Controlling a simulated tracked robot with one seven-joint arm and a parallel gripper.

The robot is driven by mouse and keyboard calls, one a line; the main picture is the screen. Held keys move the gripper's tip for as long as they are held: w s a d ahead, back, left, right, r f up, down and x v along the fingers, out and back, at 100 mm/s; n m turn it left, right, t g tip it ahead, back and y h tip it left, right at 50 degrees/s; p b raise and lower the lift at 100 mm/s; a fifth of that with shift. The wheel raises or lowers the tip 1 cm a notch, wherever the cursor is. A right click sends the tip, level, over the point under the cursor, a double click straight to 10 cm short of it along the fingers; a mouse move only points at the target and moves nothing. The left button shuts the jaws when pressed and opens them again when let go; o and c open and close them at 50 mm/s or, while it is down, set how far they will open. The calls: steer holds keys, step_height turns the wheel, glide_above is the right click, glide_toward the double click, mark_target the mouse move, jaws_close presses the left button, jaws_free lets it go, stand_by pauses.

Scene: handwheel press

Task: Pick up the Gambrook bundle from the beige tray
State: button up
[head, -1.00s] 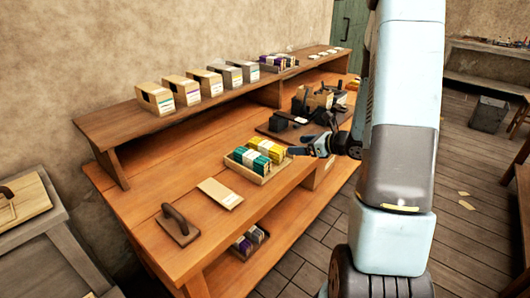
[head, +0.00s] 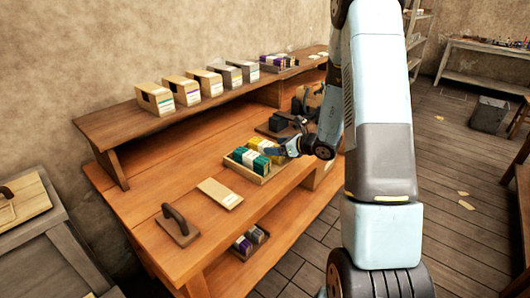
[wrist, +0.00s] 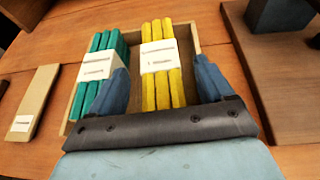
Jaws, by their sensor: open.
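The beige tray (head: 262,180) sits on the wooden bench and also shows in the wrist view (wrist: 189,36). In it, a teal-green bundle (wrist: 98,72) and a yellow bundle (wrist: 158,59) lie side by side, each with a white paper band. The print on the bands is too small to read, so I cannot tell which is the Gambrook bundle. My gripper (wrist: 163,82) is open. In the wrist view its blue fingers stand on either side of the yellow bundle, the left one between the two bundles. Whether they touch is unclear. In the head view my gripper (head: 284,149) covers the tray's right part.
A tan card (head: 220,193) and a dark-handled block (head: 178,225) lie left of the tray. A dark board with black blocks (head: 281,122) is beyond it. Several labelled boxes (head: 188,89) line the raised shelf. More bundles (head: 250,240) sit on the lower shelf.

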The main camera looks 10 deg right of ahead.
steer(key=shift+x, duration=1.5)
steer(key=c, duration=1.2)
steer(key=shift+r, duration=0.1)
